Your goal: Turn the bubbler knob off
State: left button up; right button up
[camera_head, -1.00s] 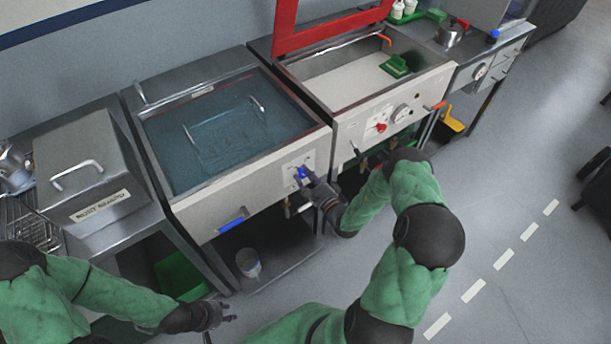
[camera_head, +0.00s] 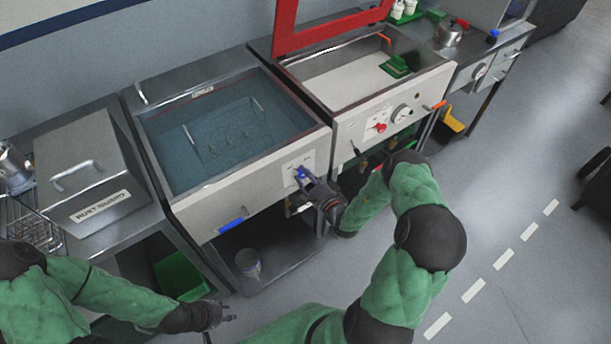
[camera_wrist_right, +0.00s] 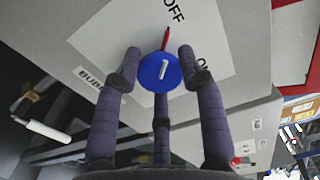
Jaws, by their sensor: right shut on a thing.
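The round blue bubbler knob (camera_wrist_right: 151,76) has a white mark and sits on a pale label plate. In the right wrist view its red pointer points up toward the word OFF, with ON to the right. In the head view the knob (camera_head: 301,172) is on the front panel of the water tank (camera_head: 215,204). My right gripper (camera_wrist_right: 160,62) is shut on the knob, its fingers around the rim; it also shows in the head view (camera_head: 305,178). My left gripper (camera_head: 226,312) is open and empty, low in front of the bench.
A blue handle (camera_head: 232,225) is on the tank front. A lidded metal box (camera_head: 85,170) stands left. The sink unit (camera_head: 345,128) on the right has a red knob (camera_head: 380,128) and a raised red frame (camera_head: 290,35). A clear cup (camera_head: 248,263) stands on the lower shelf.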

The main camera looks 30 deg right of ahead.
jog(key=shift+a, duration=0.35)
jog(key=o, duration=1.1)
jog(key=shift+a, duration=0.1)
jog(key=shift+o, duration=0.2)
jog(key=shift+s+d, duration=0.25)
jog(key=shift+s, duration=0.25)
jog(key=s, duration=1.1)
jog(key=shift+d, duration=0.35)
